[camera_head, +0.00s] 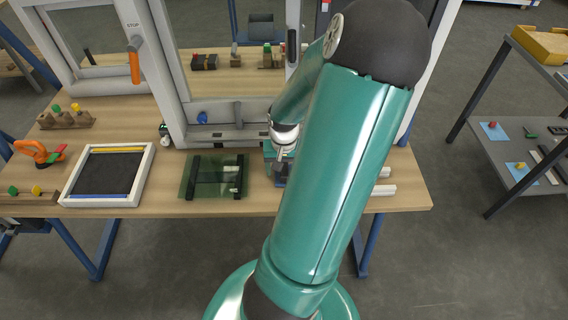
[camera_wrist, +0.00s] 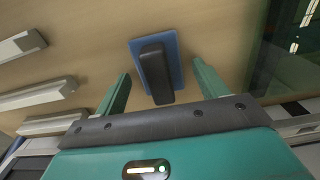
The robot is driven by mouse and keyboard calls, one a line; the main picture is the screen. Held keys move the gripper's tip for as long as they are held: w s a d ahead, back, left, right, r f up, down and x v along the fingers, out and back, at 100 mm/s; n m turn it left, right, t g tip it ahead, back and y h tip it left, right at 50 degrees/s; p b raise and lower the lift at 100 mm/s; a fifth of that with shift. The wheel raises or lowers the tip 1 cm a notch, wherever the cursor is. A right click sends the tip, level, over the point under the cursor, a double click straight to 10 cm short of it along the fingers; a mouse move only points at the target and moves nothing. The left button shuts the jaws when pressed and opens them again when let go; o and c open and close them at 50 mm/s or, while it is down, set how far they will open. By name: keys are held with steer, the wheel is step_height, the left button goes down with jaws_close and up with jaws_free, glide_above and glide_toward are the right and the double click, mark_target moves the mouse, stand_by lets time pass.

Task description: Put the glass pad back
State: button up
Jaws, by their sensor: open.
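A flat blue pad with a black block-shaped handle lies on the wooden table in the wrist view (camera_wrist: 173,50). My gripper (camera_wrist: 160,74) is open above it, with one teal finger on each side of the handle and a gap to both. In the head view my gripper (camera_head: 279,166) is low over the table, partly hidden by my arm, and the pad is mostly hidden. A dark green see-through glass sheet with black strips (camera_head: 214,176) lies left of my gripper. Its edge shows in the wrist view (camera_wrist: 286,45). I cannot tell which one the task calls the glass pad.
White bars (camera_head: 383,190) lie right of my gripper. A white-framed dark panel (camera_head: 110,174) lies at left, near an orange clamp (camera_head: 40,152). A white upright frame (camera_head: 172,80) stands behind. A grey shelf (camera_head: 480,150) with light blue squares stands apart at right.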

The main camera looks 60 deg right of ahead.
mark_target(284, 167)
step_height(284, 167, up, 12)
stand_by(0.6)
steer(key=shift+w+r, duration=0.1)
stand_by(0.4)
